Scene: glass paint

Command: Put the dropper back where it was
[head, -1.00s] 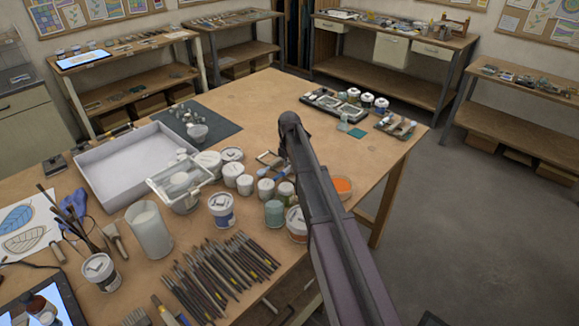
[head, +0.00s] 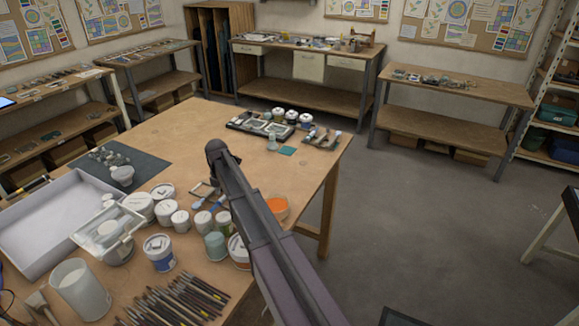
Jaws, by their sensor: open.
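I cannot make out the dropper for certain in the head view.
White lidded jars (head: 166,205) crowd the table left of my arm. An orange-filled dish (head: 276,207) is just right of it. Several brushes (head: 172,303) lie in front. A large white tray (head: 45,222) is at left. The table's back middle is clear.

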